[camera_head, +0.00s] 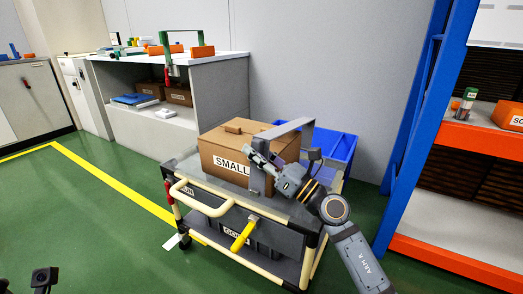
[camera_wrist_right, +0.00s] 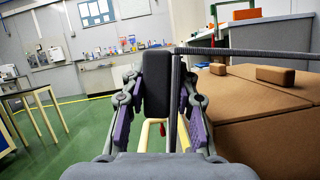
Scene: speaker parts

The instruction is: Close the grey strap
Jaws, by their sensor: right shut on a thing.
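The grey strap (camera_head: 296,126) arches above the brown box labelled SMALL (camera_head: 228,160) on the cart. A grey flap of the strap (camera_head: 257,182) stands at the box's front right corner. My right gripper (camera_head: 264,166) is shut on this flap, beside the box. In the right wrist view the strap (camera_wrist_right: 230,51) runs off to the right above the box lid (camera_wrist_right: 245,95), with a gap between them. Its upright part stands between the fingers of the gripper (camera_wrist_right: 168,95). Two dark pieces, possibly of my left gripper (camera_head: 42,277), show at the bottom left edge.
The cart (camera_head: 203,197) has a cream handle, a yellow bar and a grey crate (camera_head: 272,238) below. A blue bin (camera_head: 340,147) is behind the box. A blue and orange shelf rack (camera_head: 450,138) stands at right. Green floor is free at left.

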